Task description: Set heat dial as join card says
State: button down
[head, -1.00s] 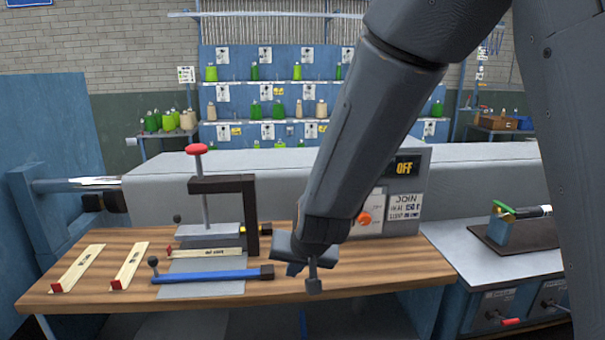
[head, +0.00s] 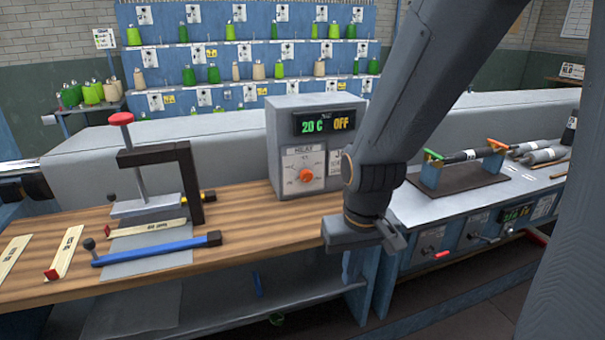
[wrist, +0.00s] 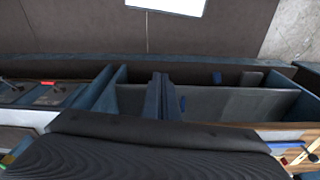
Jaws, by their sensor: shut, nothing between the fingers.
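The heat control box (head: 316,120) stands at the back of the wooden bench. Its display (head: 325,124) reads "20 C" in green and "OFF" in amber. The orange heat dial (head: 306,175) sits in the middle of a white HEAT scale. The join card (head: 336,163) is to the right of the dial, mostly hidden behind my arm. My gripper (head: 392,238) is at the bench's right front corner, to the right of and nearer than the dial, touching nothing I can see. It is shut and empty.
A press with a red knob (head: 121,119) and a blue-handled bar (head: 160,249) are on the bench's left half. Pale wooden strips (head: 64,253) lie beside them. A grey worktop (head: 450,205) with a roller stand adjoins on the right. Bench space in front of the box is clear.

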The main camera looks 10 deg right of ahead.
aim_at(305, 176)
jog(key=k, duration=0.5)
jog(key=u, duration=1.75)
jog(key=i, duration=0.65)
jog(key=z, duration=1.05)
